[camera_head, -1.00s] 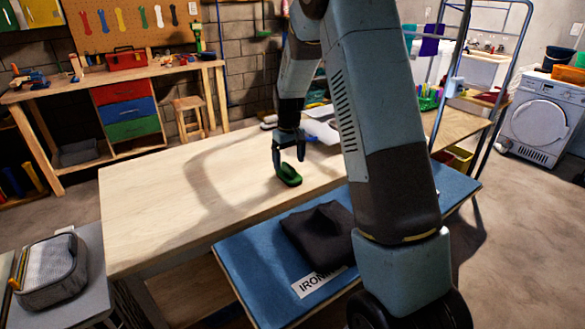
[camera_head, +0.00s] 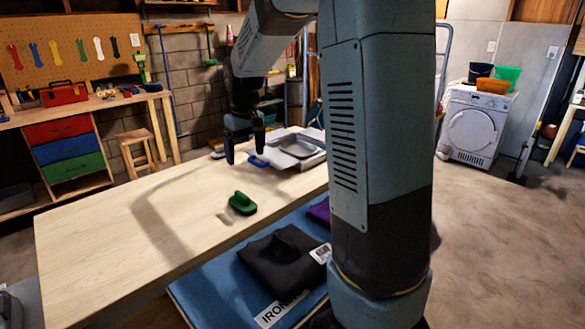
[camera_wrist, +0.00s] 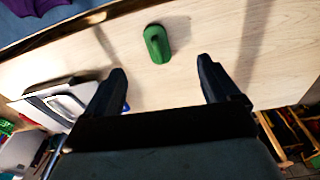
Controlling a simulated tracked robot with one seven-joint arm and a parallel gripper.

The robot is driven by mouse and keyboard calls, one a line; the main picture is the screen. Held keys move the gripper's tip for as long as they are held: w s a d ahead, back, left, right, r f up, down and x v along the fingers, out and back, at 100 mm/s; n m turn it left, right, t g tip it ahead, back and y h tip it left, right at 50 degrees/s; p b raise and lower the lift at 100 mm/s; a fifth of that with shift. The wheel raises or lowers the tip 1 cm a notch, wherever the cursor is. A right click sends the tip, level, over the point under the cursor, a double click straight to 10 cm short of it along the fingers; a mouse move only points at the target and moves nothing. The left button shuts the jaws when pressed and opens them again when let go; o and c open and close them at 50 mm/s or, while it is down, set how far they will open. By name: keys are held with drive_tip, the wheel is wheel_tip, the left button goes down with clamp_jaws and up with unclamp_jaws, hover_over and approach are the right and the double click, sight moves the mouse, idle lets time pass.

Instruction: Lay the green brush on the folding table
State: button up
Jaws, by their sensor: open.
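The green brush (camera_head: 242,203) lies on the bare wooden top of the folding table (camera_head: 110,221), near the edge beside the blue ironing board. My gripper (camera_head: 244,150) is raised above the table, behind the brush in the head view. In the wrist view the gripper (camera_wrist: 160,82) has its two fingers wide apart with nothing between them. The brush (camera_wrist: 157,44) shows there beyond the fingertips, apart from them.
A blue ironing board (camera_head: 205,292) with a dark folded cloth (camera_head: 284,259) runs along the table's near side. A grey tray-like object (camera_head: 297,148) and a blue-handled item (camera_head: 258,161) lie at the table's far end. The table's left part is clear.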

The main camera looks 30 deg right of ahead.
drive_tip(key=s+r+m+t, duration=0.1)
drive_tip(key=s+r, duration=0.3)
drive_tip(key=s, duration=1)
drive_tip(key=s+d+r+m+t, duration=0.1)
drive_tip(key=s+r+t, duration=0.2)
drive_tip(key=s, duration=1.1)
drive_tip(key=shift+s+r+m, duration=0.3)
drive_tip(key=shift+s+r, duration=0.1)
